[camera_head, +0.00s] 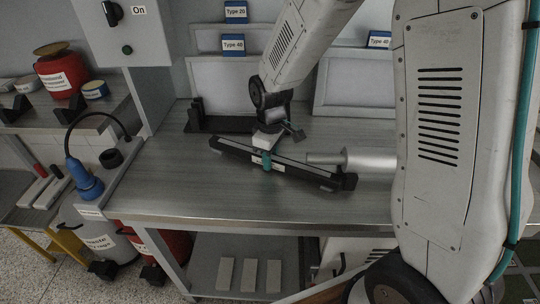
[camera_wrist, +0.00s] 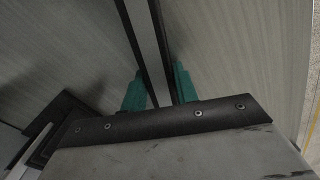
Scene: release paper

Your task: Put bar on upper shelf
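The bar (camera_head: 300,171) is long and black with a pale grey strip, and lies slantwise over the grey worktable (camera_head: 190,190). My gripper (camera_head: 266,160) comes down on its middle, with teal fingers on either side. In the wrist view the bar (camera_wrist: 150,40) runs between the teal fingers of my gripper (camera_wrist: 160,92), which look pressed against its sides. Whether the bar touches the table or hangs just above it, I cannot tell. At the left, an upper shelf (camera_head: 93,123) carries a red can and small tins, above a lower shelf (camera_head: 20,215).
A black holder (camera_head: 225,124) with an upright post stands behind the bar. A grey cylinder (camera_head: 365,162) is close to the bar's right end. A blue-handled tool (camera_head: 88,184) with a cable stands at the table's left edge. The table's front left is clear.

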